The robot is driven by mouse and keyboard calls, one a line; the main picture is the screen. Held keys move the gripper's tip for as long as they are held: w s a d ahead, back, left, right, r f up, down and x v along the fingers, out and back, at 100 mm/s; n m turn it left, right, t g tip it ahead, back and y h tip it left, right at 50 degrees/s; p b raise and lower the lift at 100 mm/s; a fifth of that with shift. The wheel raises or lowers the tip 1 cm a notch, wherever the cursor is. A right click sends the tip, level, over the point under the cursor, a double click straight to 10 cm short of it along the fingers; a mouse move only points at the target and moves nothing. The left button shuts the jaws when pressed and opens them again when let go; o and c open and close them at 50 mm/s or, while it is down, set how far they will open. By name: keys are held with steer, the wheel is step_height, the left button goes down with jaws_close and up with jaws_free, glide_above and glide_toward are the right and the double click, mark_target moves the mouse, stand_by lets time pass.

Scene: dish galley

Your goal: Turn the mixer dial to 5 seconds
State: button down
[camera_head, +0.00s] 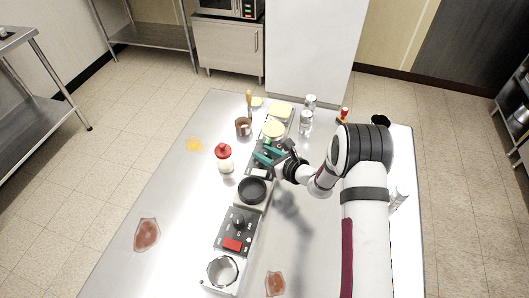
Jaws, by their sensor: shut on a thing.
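My gripper (267,154) has two teal fingers and reaches in from the right over the dark control panel (260,172) of the middle appliance in the row. It is shut on what appears to be that panel's dial, which the fingers mostly hide. The dial's setting cannot be read. A second appliance at the front has a black dial (238,222) with pale marks, a red switch (232,244) and a metal cup (222,270); my gripper is apart from it. Which of the two is the mixer cannot be told.
A black round pan (252,190) stands just in front of the gripper. A red-capped bottle (224,158) and a brown pot (243,126) stand left. Brown spills (147,234) mark the table, whose left side is largely clear.

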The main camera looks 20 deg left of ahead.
steer(key=shift+s+a+m+t+h, duration=0.1)
steer(key=shift+a+m+t+h, duration=0.05)
steer(key=shift+m+t+h, duration=1.65)
steer(key=shift+m, duration=0.3)
steer(key=c, duration=0.5)
jaws_free()
steer(key=shift+c, duration=0.2)
steer(key=v, duration=1.5)
steer(key=shift+s+d, duration=0.3)
steer(key=shift+r, duration=0.1)
